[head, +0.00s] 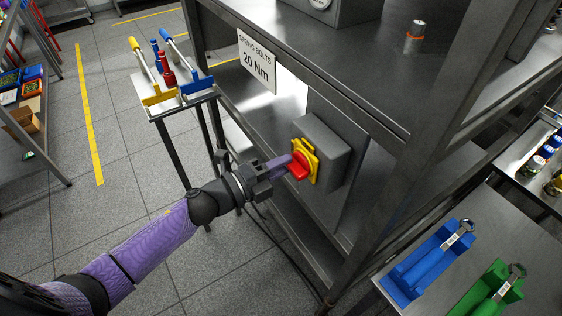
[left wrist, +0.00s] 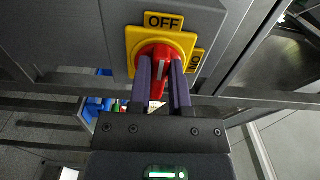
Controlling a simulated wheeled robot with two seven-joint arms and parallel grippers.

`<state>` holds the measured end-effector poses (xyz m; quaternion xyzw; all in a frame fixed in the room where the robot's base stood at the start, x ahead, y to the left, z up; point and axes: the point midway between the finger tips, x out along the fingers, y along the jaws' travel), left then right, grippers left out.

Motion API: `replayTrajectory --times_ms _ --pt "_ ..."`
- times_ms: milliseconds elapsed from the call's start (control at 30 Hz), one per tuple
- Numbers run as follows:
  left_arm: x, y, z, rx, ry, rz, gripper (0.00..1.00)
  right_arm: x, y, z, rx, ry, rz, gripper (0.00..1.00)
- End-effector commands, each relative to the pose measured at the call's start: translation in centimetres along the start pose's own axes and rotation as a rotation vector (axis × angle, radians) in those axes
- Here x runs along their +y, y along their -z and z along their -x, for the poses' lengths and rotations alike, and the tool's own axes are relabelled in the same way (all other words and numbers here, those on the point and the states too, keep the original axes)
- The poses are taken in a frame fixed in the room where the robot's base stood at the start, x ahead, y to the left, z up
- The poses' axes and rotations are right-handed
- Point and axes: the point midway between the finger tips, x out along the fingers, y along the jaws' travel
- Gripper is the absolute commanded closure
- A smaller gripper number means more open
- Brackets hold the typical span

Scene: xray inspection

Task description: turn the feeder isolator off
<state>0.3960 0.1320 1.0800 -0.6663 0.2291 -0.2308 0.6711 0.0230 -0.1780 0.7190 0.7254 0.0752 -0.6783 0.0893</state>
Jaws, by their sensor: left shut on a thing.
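The feeder isolator is a grey box (head: 326,150) on the side of the steel bench frame, with a yellow plate (head: 306,158) and a red rotary handle (head: 298,167). In the left wrist view the red handle (left wrist: 158,70) lies between the two purple fingers of my left gripper (left wrist: 161,92). My left gripper (head: 280,168) is shut on it. The OFF label (left wrist: 164,21) is above the handle there, and the ON label (left wrist: 195,62) is to its right. The handle's long side runs roughly up and down in that view. The fingers hide part of it. My right gripper is not in view.
A sign reading 20 Nm (head: 257,62) hangs on the bench left of the isolator. A small stand (head: 203,97) with yellow and blue holders is behind my left arm. A blue tool tray (head: 405,285) and a green one (head: 471,302) are at lower right.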

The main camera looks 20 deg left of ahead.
Motion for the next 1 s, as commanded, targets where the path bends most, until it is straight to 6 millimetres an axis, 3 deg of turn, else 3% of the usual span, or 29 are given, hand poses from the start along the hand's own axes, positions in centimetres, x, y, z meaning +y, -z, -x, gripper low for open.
replayTrajectory --times_ms 533,567,700,733,1000 --pt "0.08 -0.01 0.01 -0.001 -0.001 0.024 1.0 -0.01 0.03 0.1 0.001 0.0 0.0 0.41" --pt "0.08 -0.01 0.01 -0.001 -0.001 0.024 0.74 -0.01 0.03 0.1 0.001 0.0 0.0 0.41" --pt "0.07 0.0 0.01 -0.001 -0.001 0.023 0.45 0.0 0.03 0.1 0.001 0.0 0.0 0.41" --pt "0.07 0.0 0.0 0.0 -0.001 0.023 0.41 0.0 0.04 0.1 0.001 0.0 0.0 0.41" --pt "0.07 0.0 0.1 0.0 -0.001 0.023 0.41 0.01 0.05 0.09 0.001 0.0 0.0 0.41"
